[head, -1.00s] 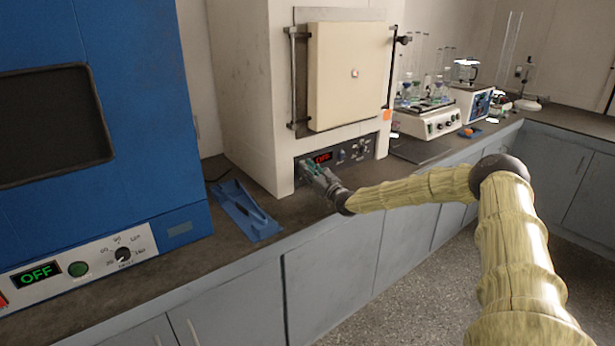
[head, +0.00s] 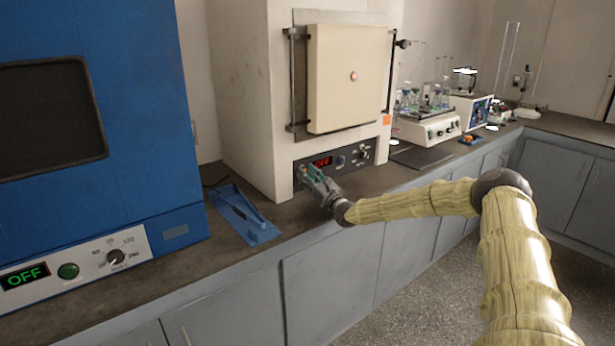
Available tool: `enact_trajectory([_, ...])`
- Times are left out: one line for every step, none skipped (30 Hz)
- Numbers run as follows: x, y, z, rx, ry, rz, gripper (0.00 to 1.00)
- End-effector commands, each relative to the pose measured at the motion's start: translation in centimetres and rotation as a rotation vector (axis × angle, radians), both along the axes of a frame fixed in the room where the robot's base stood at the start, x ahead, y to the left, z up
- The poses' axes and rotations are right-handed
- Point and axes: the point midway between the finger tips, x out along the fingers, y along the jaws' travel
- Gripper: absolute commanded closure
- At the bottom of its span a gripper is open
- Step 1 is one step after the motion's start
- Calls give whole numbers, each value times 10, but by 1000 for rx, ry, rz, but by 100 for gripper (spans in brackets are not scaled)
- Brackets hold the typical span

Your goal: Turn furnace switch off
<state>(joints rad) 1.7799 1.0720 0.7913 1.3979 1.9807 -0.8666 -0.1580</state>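The furnace (head: 240,100) is a cream box with a closed square door (head: 350,78) on the counter. Its dark control panel (head: 365,150) below the door has a small display (head: 321,162) with red lettering that seems to read OFF. A knob (head: 362,153) and a small round button sit to the right of the display. My gripper (head: 307,172) is at the panel's left end, just below and left of the display, touching or very close to it. It covers that part of the panel, so any switch there is hidden. Its fingers are too small to judge.
A blue oven (head: 95,130) with a green OFF display stands at the left. A blue tray (head: 240,215) lies on the counter between it and the furnace. A white stirrer unit (head: 430,130) with glassware stands to the right. Grey cabinets (head: 330,285) run below the counter.

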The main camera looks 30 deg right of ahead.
Motion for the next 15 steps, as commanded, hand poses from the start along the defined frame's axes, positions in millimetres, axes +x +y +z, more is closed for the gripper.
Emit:
enact_trajectory([0,0,0,0,0,0,55])
enact_trajectory([0,0,0,0,0,0,55])
enact_trajectory([0,0,0,0,0,0,55])
enact_trajectory([0,1,0,0,0,1,55])
enact_trajectory([0,1,0,0,0,1,55])
enact_trajectory([0,1,0,0,0,1,55])
enact_trajectory([0,1,0,0,0,1,55])
enact_trajectory([0,1,0,0,0,1,55])
enact_trajectory([0,1,0,0,0,1,55])
enact_trajectory([-1,1,0,0,0,1,55])
enact_trajectory([-1,0,-1,1,0,1,55])
enact_trajectory([-3,0,-1,1,1,0,55])
enact_trajectory([-5,-1,-2,1,1,0,55])
enact_trajectory([-7,-1,-3,1,1,0,55])
enact_trajectory([-11,-2,-4,1,1,-1,55])
